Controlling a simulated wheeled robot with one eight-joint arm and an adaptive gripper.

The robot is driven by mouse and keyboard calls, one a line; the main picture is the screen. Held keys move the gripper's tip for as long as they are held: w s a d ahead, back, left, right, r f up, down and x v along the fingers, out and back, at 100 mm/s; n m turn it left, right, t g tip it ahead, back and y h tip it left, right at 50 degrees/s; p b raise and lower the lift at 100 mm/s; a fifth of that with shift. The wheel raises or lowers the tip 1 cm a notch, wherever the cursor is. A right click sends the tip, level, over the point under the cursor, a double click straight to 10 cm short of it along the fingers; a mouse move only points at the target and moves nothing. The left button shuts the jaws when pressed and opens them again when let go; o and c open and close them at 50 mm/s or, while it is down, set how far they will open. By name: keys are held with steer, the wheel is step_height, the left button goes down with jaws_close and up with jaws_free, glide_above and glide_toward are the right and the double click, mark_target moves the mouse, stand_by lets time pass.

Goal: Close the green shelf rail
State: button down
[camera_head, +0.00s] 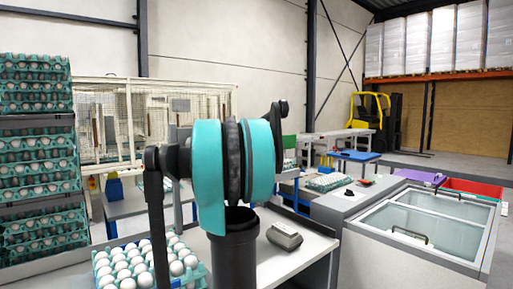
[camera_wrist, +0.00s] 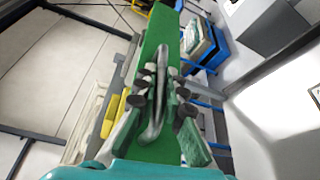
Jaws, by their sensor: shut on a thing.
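The green shelf rail (camera_wrist: 160,36) runs up the middle of the wrist view as a flat green bar. A grey metal loop handle (camera_wrist: 159,112) stands on its face. My gripper (camera_wrist: 163,88) has its dark fingers on both sides of this handle and is shut on it. The lower part of the rail is partly covered by my gripper. In the head view, a small green piece (camera_head: 289,142) shows behind my arm; I cannot tell if it is the rail. My arm hides the gripper's contact there.
Stacked egg trays (camera_head: 40,165) stand at the left. A tray of white eggs (camera_head: 135,265) and a grey device (camera_head: 284,236) are on the near table. A glass-lidded chest (camera_head: 420,222) stands at the right. A blue-edged tray stack (camera_wrist: 203,45) is beside the rail.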

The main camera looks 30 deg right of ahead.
steer(key=shift+w, duration=0.1)
steer(key=c, duration=1.6)
jaws_free()
steer(key=shift+a, duration=0.1)
steer(key=v, duration=1.2)
